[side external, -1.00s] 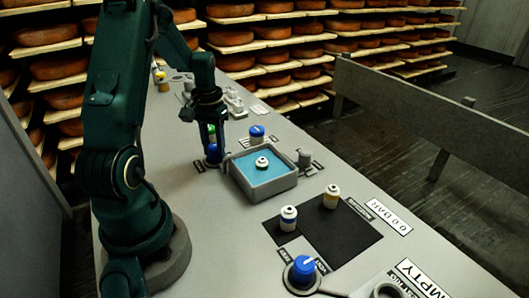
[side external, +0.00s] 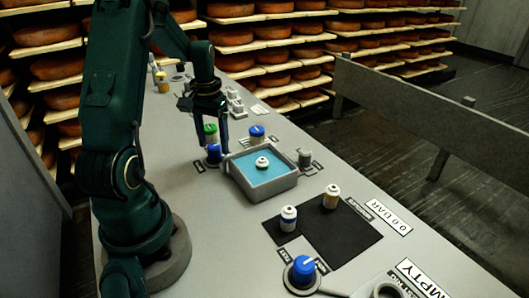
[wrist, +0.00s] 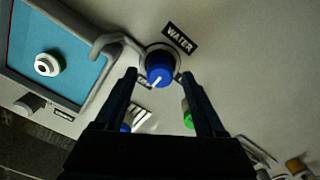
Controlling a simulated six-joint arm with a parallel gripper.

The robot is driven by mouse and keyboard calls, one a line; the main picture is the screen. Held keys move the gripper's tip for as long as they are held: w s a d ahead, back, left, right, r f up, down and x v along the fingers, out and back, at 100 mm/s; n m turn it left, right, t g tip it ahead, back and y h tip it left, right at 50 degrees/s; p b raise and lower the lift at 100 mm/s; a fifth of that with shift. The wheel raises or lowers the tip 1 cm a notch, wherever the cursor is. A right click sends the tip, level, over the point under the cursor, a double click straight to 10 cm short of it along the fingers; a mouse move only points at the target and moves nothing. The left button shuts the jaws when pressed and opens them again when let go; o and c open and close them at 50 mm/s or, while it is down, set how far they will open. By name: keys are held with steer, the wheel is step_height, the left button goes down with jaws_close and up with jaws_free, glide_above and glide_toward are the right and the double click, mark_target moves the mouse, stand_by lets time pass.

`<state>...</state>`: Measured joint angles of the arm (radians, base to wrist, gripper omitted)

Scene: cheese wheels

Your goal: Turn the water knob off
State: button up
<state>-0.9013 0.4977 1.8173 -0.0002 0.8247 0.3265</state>
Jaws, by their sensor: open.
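The water knob (wrist: 160,69) is blue with a white pointer line and sits in a dark round base next to a "WATER" label (wrist: 179,39). Its pointer aims toward the lower left in the wrist view. In the side view the knob (side external: 214,154) stands left of the blue basin. My gripper (wrist: 160,76) is open, with one finger on each side of the knob in the picture and visible gaps between. In the side view my gripper (side external: 211,143) points down over the knob; whether the fingertips reach down beside it is hard to tell.
A grey basin (side external: 270,190) with blue contents and a white-topped item stands close to the right. Another blue knob (side external: 303,268) is at the front.

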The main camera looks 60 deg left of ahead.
mark_target(214, 145)
steer(key=shift+r, duration=1.55)
steer(key=w+d+r+m+t+y, duration=0.1)
steer(key=w+d+r+m+t, duration=0.3)
steer(key=d+r, duration=0.75)
steer(key=s+d+f+m+t+h, duration=0.1)
steer(key=s+d+f+m, duration=0.1)
steer(key=s+d, duration=0.7)
steer(key=d, duration=0.3)
steer(key=shift+s+d+f+m+t, duration=0.15)
steer(key=shift+d+f+m+t, duration=0.05)
steer(key=shift+d+m+t, duration=0.1)
